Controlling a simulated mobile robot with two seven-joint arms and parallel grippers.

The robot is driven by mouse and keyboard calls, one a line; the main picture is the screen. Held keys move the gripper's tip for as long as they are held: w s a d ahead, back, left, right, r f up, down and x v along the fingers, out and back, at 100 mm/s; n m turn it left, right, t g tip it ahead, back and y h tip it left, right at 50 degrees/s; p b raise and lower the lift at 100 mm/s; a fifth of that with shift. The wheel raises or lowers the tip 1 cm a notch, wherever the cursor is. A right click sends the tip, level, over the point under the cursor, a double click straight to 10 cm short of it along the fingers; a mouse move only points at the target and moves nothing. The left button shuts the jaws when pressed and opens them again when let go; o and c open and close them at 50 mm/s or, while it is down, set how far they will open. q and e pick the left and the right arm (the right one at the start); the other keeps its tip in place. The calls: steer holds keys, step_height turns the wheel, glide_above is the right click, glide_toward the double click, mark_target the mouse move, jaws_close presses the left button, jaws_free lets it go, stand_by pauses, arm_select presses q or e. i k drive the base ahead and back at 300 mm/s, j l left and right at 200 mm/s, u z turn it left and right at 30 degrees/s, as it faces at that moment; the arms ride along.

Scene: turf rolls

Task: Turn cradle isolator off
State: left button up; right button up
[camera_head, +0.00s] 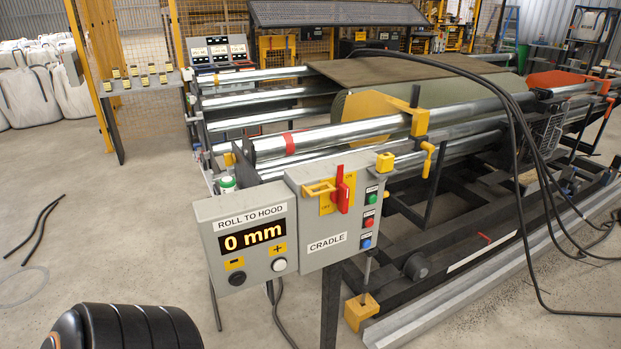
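The cradle isolator is a red handle (342,190) on a yellow plate, on the front of the grey box labelled CRADLE (312,240). The handle stands roughly upright. Small lettering on the plate seems to read ON at the upper right and OFF at the lower left. A yellow bracket (318,188) sticks out just left of the handle. Neither gripper is in view, and nothing touches the handle.
Left of the box is a ROLL TO HOOD panel (247,243) showing 0 mm. Green, red and blue buttons (368,222) line the box's right side. Rollers (330,135) stand behind; black cables (520,130) hang at right. The floor at left is mostly clear.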

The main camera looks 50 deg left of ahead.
mark_target(340, 197)
steer(key=u, duration=1.35)
